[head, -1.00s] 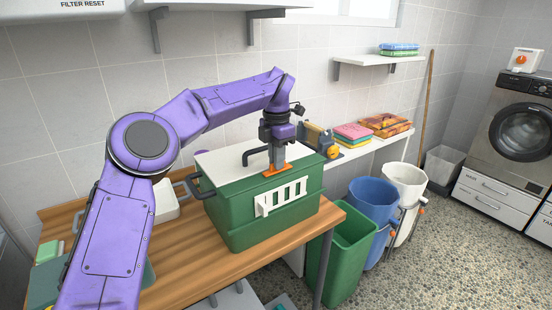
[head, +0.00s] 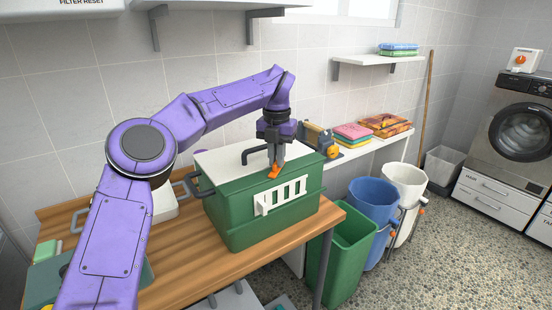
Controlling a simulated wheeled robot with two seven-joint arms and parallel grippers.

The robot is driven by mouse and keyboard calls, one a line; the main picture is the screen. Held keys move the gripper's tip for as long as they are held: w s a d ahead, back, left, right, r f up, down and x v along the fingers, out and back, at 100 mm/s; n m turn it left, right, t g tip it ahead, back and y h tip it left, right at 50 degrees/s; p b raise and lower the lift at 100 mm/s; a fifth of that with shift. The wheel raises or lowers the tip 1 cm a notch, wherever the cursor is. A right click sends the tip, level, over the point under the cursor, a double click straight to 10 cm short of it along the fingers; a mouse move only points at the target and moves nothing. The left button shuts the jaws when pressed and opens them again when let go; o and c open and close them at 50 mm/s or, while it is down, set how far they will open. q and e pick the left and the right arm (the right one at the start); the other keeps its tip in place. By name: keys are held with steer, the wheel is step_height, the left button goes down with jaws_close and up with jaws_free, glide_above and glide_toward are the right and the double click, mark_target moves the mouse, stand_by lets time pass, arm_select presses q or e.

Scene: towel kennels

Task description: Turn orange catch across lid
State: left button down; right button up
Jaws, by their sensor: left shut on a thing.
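A green box (head: 232,222) with a white lid (head: 218,162) stands on the wooden table. The lid has a dark handle (head: 254,152), and a white slatted vent is on the box's front. The orange catch (head: 275,172) sits at the lid's front edge above the vent and looks angled to that edge. My left gripper (head: 275,164) points down from above and is shut on the orange catch. The fingers hide part of the catch. My right gripper is not in view.
A green bin (head: 342,250), a blue bin (head: 372,205) and a white bin (head: 404,185) stand right of the table (head: 185,268). Folded towels (head: 352,132) lie on the white counter behind. A white tray stands left of the box.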

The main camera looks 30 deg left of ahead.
mark_target(276, 161)
arm_select(q)
steer(key=n+b, duration=0.1)
steer(key=n, duration=0.1)
steer(key=n+b, duration=0.1)
steer(key=n, duration=0.2)
steer(key=shift+f+n, duration=0.2)
steer(key=shift+n, duration=0.1)
steer(key=n+b, duration=0.2)
steer(key=n, duration=0.3)
steer(key=shift+w, duration=0.1)
steer(key=shift+a+r, duration=0.1)
steer(key=c, duration=1.2)
jaws_free()
steer(key=shift+a, duration=0.1)
steer(key=shift+o, duration=0.2)
steer(key=shift+a, duration=0.1)
step_height(276, 161, up, 10)
steer(key=p, duration=0.6)
steer(key=shift+r, duration=0.15)
